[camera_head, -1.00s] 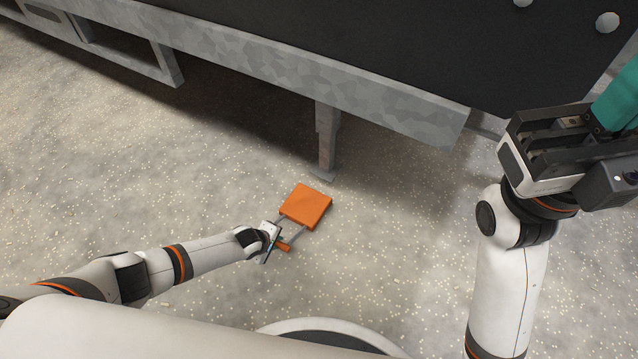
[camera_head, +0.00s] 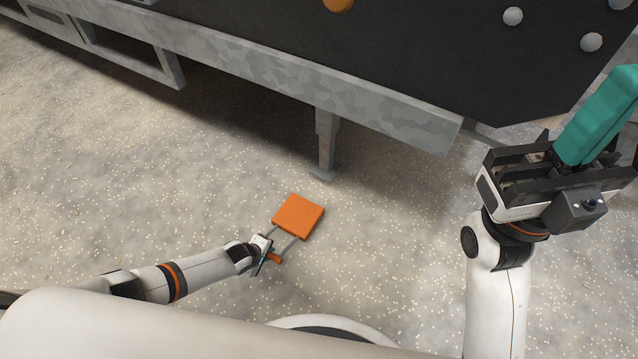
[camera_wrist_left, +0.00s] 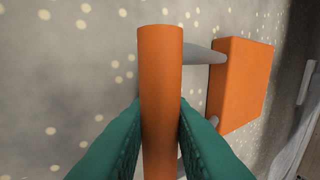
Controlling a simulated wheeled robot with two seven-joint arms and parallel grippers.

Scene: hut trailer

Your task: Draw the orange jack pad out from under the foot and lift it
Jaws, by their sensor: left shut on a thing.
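The orange jack pad (camera_head: 298,216) is a flat square block with two grey rods leading to an orange bar handle. It is clear of the grey foot (camera_head: 323,172), on the near side with a gap of bare floor between. My left gripper (camera_head: 265,252) is shut on the handle. In the left wrist view the teal fingers press both sides of the handle (camera_wrist_left: 160,85), and the pad (camera_wrist_left: 241,84) shows beyond it. I cannot tell whether the pad touches the floor. My right gripper (camera_head: 598,118) is raised at the right, away from the pad; its finger gap is unclear.
The trailer's grey frame rail (camera_head: 270,75) and dark deck (camera_head: 400,50) span the top of the head view. The leg (camera_head: 327,135) comes down from the rail to the foot. The speckled floor (camera_head: 120,200) around the pad is open.

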